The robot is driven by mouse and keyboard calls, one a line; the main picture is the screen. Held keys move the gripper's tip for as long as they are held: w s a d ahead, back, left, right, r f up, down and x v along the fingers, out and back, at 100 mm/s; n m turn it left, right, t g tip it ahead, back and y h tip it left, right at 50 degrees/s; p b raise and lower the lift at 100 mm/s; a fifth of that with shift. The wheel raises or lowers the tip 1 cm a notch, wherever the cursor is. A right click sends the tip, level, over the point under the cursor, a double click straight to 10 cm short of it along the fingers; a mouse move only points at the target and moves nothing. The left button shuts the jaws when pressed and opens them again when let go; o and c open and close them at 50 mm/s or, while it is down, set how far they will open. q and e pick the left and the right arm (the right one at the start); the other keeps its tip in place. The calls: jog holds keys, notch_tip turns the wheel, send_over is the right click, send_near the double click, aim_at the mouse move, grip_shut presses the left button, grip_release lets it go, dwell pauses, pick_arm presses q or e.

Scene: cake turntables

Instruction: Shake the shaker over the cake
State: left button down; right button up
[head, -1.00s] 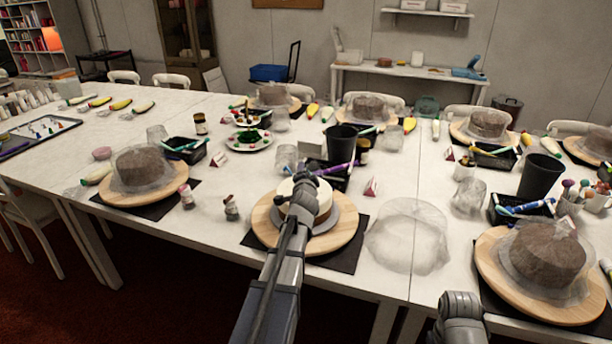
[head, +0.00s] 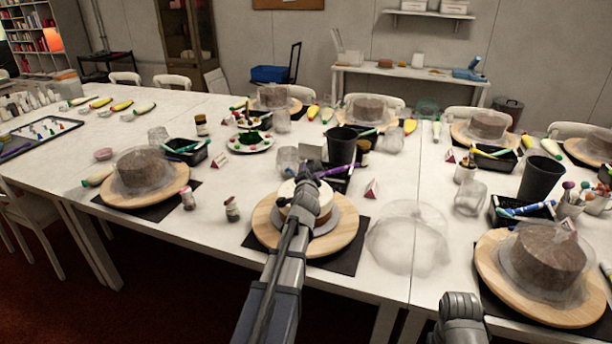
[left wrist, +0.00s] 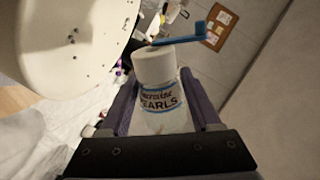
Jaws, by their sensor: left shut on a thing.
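My left gripper (head: 305,178) is over the cake, and my left arm hides part of it. In the left wrist view the gripper is shut on a white-capped shaker (left wrist: 158,98) whose label reads "PEARLS". The cake (head: 286,190) is pale on top and brown on the side, on a round wooden board (head: 346,233). In the left wrist view the pale cake (left wrist: 65,40) lies at upper left, apart from the shaker, with several dark specks on it. Part of my right arm shows at the lower right, but its gripper is out of view.
A clear crumpled cover (head: 408,240) lies right of the board. Covered cakes stand at left (head: 140,170) and right (head: 545,255). A black cup (head: 342,146) stands behind. The table is clear at front left.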

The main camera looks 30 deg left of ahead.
pick_arm(q)
jog(key=shift+s+a+f+b, duration=0.25)
jog(key=shift+a+f+b, duration=0.1)
jog(key=shift+b, duration=0.1)
jog(key=shift+r, duration=0.1)
jog(key=shift+s+d+f+m, duration=0.15)
jog(key=shift+d+m, duration=0.25)
jog(key=shift+d, duration=0.25)
jog(key=shift+s+d+f+m, duration=0.15)
jog(key=shift+d+m, duration=0.25)
jog(key=shift+d, duration=0.2)
jog(key=shift+w+a, duration=0.1)
jog(key=shift+w+a, duration=0.5)
jog(key=shift+a, duration=0.3)
jog(key=shift+w+a, duration=0.45)
jog(key=shift+a, duration=0.35)
jog(key=shift+w+a, duration=0.5)
jog(key=shift+a, duration=0.3)
